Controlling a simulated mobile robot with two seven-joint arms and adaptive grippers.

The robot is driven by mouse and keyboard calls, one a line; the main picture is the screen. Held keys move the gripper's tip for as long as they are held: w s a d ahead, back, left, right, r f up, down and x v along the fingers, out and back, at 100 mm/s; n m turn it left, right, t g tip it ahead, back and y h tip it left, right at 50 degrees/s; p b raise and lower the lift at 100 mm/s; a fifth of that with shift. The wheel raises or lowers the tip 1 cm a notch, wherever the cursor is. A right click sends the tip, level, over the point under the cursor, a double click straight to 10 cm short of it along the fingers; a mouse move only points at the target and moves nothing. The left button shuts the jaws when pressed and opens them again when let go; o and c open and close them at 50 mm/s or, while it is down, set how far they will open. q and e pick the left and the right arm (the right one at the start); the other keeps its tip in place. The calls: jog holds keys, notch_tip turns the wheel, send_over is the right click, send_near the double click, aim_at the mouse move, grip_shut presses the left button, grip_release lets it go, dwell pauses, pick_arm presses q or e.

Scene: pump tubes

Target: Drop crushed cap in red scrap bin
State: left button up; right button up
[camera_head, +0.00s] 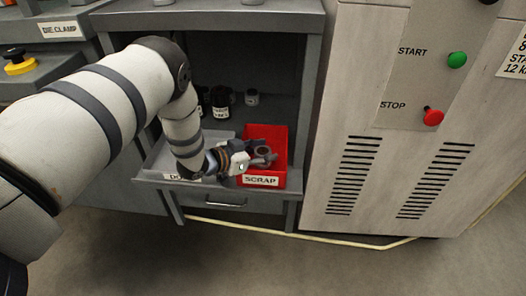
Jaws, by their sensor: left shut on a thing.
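The red scrap bin (279,140) stands on the low shelf of the grey cabinet, with a "SCRAP" label on its front. My left gripper (262,158) reaches over the bin's left side, its fingers above the bin opening. It is shut on a small grey piece, the crushed cap (263,151), which is partly hidden by the fingers and hard to make out. I cannot tell how far the cap is above the bin floor. My right gripper is not in view.
A grey tray (157,165) with a partly hidden label sits left of the bin. Several dark jars (220,102) stand at the back of the shelf. A machine panel (420,70) with green and red buttons rises at right.

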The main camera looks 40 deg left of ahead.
pick_arm(q)
jog(key=shift+f, duration=0.25)
jog(key=o, duration=1.4)
jog(key=shift+f, duration=0.1)
jog(key=shift+c, duration=0.2)
